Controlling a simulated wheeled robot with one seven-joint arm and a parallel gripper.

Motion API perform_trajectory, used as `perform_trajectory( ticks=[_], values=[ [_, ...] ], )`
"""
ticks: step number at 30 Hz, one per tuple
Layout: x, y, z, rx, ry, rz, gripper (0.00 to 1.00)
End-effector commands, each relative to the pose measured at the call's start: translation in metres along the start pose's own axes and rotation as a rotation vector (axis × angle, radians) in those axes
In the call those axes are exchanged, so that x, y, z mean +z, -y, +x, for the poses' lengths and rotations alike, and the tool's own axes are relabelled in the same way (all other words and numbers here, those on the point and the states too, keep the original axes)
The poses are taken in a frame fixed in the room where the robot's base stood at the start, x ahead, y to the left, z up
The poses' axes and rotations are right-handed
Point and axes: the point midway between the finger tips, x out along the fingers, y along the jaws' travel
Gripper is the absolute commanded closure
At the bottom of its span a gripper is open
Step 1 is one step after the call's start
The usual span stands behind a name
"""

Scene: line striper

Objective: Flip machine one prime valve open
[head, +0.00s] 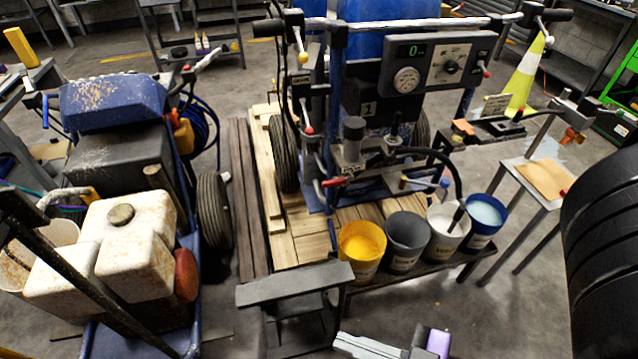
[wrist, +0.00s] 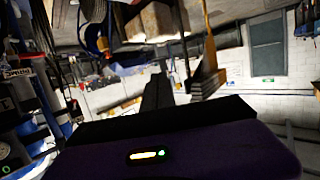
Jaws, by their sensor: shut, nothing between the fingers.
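Machine one is the blue-framed striper in the head view, with a "1" plate (head: 368,108) below its grey gauge panel (head: 437,62). Low on its front is the pump block (head: 352,152). A red-ended lever (head: 335,182) sticks out at its left, and a blue-ended lever (head: 443,184) at its right. I cannot tell which is the prime valve or how it is set. My gripper (wrist: 158,80) is shut and empty in the wrist view. In the head view only part of my arm shows at the bottom edge, apart from the machine.
Yellow (head: 361,248), grey (head: 407,240), white (head: 447,228) and blue (head: 485,217) buckets stand before the machine. A grey stand (head: 295,285) is left of them. Another striper with a dirty white tank (head: 137,240) fills the left. A large black tyre (head: 605,190) edges the right.

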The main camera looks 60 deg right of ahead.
Motion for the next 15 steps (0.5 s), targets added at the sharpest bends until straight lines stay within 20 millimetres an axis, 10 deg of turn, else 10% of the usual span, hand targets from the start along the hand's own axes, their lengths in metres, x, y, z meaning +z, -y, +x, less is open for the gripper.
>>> perform_trajectory(
  ticks=[15],
  values=[
    [0.011, -0.018, 0.029, 0.090, -0.010, 0.024, 1.00]
  ],
)
